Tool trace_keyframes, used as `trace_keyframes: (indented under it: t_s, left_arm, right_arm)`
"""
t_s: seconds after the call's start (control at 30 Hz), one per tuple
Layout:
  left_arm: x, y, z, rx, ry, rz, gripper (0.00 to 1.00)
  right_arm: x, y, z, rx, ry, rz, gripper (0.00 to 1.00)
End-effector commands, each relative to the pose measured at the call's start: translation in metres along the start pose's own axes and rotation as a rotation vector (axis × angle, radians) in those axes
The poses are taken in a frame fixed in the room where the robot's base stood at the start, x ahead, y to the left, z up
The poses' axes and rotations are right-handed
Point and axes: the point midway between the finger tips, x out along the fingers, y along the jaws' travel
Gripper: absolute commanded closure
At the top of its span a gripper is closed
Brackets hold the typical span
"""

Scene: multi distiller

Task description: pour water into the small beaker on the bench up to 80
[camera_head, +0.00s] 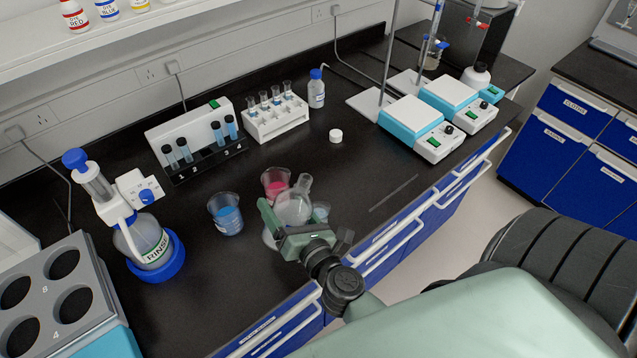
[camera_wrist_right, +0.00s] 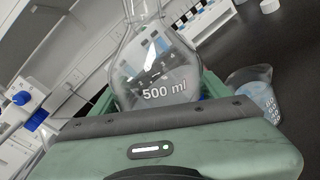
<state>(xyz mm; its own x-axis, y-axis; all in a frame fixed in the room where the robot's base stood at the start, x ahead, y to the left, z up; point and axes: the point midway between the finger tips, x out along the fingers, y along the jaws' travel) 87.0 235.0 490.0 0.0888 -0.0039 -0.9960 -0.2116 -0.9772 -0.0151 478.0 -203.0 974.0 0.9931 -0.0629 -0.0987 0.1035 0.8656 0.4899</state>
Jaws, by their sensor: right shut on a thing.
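My right gripper (camera_head: 287,232) is shut on a clear round glass flask (camera_head: 293,207) above the bench's front part. In the right wrist view the flask (camera_wrist_right: 155,75) is marked "500 ml" and its neck points up; I cannot tell how much water it holds. A small clear beaker (camera_head: 321,213) stands beside the flask, partly hidden by it and my gripper. In the right wrist view a graduated beaker (camera_wrist_right: 257,95) with pale bluish liquid stands just right of the flask. My left gripper is not in view.
A beaker with blue liquid (camera_head: 229,220) and one with pink liquid (camera_head: 275,183) stand close by. A rinse bottle (camera_head: 148,240) stands at left, tube racks (camera_head: 275,122) behind. A white cap (camera_head: 336,136) and hotplate stirrers (camera_head: 420,128) are at right. The bench front right is clear.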

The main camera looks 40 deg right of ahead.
Motion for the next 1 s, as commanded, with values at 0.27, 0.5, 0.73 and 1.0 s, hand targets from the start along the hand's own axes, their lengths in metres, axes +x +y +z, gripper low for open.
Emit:
trace_keyframes:
  t_s: [0.27, 0.5, 0.73, 1.0]
  left_arm:
    - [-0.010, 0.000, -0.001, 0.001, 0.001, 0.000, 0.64]
    - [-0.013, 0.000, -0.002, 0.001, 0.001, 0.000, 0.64]
    - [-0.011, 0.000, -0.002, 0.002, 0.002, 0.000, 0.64]
    - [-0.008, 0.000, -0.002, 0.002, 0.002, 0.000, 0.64]
  right_arm:
    - [0.001, -0.001, 0.003, 0.135, 0.025, 0.004, 0.96]
    - [0.001, 0.002, -0.003, 0.254, 0.048, 0.004, 0.96]
    - [0.001, 0.001, -0.007, 0.282, 0.054, 0.004, 0.96]
    - [0.001, 0.000, -0.011, 0.297, 0.057, 0.004, 0.96]
